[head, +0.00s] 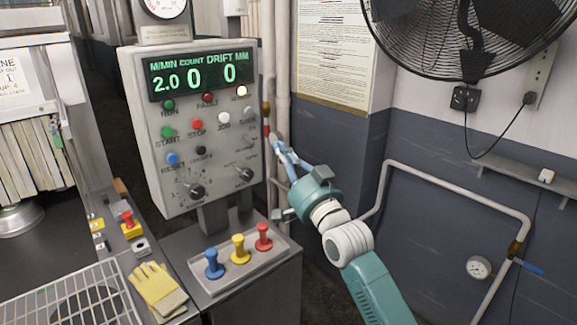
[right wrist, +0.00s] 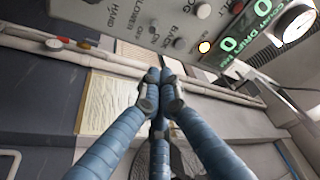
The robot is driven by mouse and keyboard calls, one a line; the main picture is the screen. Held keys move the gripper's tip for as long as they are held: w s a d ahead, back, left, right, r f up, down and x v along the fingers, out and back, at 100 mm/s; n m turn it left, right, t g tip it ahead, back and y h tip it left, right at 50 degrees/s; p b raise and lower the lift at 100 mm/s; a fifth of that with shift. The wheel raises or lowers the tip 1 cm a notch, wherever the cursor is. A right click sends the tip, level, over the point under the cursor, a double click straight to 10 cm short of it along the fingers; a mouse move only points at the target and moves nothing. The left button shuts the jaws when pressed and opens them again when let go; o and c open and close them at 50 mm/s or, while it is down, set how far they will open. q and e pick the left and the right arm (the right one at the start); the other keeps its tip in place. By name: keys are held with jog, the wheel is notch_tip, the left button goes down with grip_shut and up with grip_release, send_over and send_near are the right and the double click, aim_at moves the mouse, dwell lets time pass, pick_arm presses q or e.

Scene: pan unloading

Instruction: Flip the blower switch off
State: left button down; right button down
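The control panel (head: 222,125) is a grey box with a lit display, lamps, buttons and knobs. A small black control (head: 201,150) sits right of the blue button; its label is too small to read. In the right wrist view, the panel face (right wrist: 95,12) carries a blower label, but the blower switch's position is unclear. My right gripper (head: 275,140) is just off the panel's right edge, apparently not touching its face. In the right wrist view its blue fingers (right wrist: 160,88) meet at the tips, with nothing seen between them. My left gripper is out of view.
A caged fan (head: 465,35) hangs on the wall at upper right. Pipes (head: 283,60) run behind the panel's right side. Below the panel, a tray (head: 262,262) holds blue, yellow and red handles. Yellow gloves (head: 157,288) lie to its left.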

jog(key=shift+s+d+f+b, duration=0.15)
jog(key=shift+s+d+f, duration=0.2)
jog(key=shift+s, duration=0.3)
jog(key=shift+s+d+f+b, duration=0.1)
jog(key=shift+s+f+b, duration=0.05)
jog(key=shift+s+f, duration=0.4)
jog(key=shift+r, duration=0.1)
